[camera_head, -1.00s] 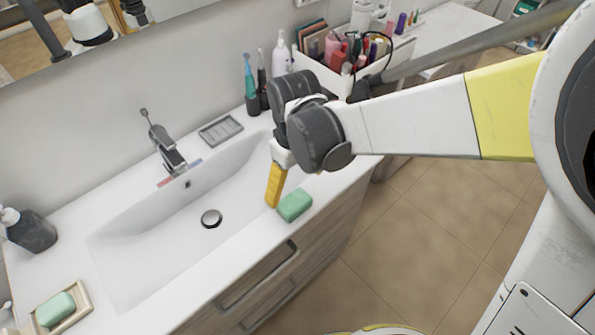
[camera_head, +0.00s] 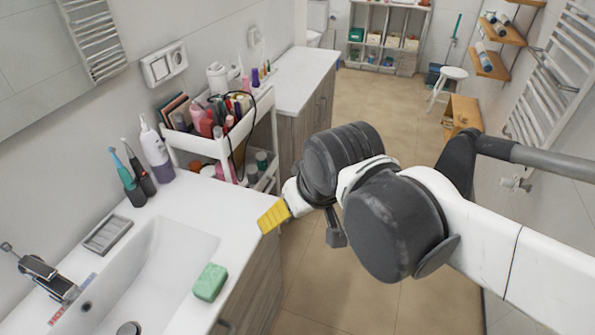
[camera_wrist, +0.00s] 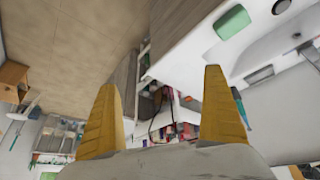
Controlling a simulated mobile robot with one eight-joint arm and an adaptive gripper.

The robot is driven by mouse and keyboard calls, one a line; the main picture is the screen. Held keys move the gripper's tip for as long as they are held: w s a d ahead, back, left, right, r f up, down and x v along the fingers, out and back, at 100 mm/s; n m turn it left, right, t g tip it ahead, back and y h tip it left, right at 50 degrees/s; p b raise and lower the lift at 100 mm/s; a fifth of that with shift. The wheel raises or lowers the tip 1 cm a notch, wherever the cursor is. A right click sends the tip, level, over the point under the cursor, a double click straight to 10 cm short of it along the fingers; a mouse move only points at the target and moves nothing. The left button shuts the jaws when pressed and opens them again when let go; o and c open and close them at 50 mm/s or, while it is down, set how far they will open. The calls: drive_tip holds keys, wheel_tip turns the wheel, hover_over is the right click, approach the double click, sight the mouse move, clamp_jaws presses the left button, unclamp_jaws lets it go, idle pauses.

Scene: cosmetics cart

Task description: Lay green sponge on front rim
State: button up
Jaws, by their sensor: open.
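The green sponge (camera_head: 210,282) lies on the front rim of the white sink (camera_head: 228,212), to the right of the basin. It also shows in the wrist view (camera_wrist: 232,22), near the top, apart from my fingers. My gripper (camera_head: 273,216) is beyond the sponge, near the sink counter's right end. Only one yellow finger shows clearly in the head view. In the wrist view both yellow fingers (camera_wrist: 160,82) stand wide apart with nothing between them.
A white cart (camera_head: 216,147) with bottles and cosmetics stands just past the counter's end. A grey soap dish (camera_head: 108,235), toothbrushes (camera_head: 128,178) and a white-and-purple bottle (camera_head: 156,154) stand at the back of the counter.

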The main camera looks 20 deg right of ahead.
drive_tip(key=d, duration=0.1)
drive_tip(key=s+d+m+t, duration=0.1)
drive_tip(key=d, duration=0.1)
drive_tip(key=s+d+m, duration=0.1)
drive_tip(key=shift+s+d+r+t+h, duration=0.15)
drive_tip(key=shift+s+d+t+h, duration=0.05)
drive_tip(key=shift+d+t+h, duration=0.1)
wheel_tip(320, 180, down, 3)
drive_tip(key=b, duration=0.3)
idle(0.6)
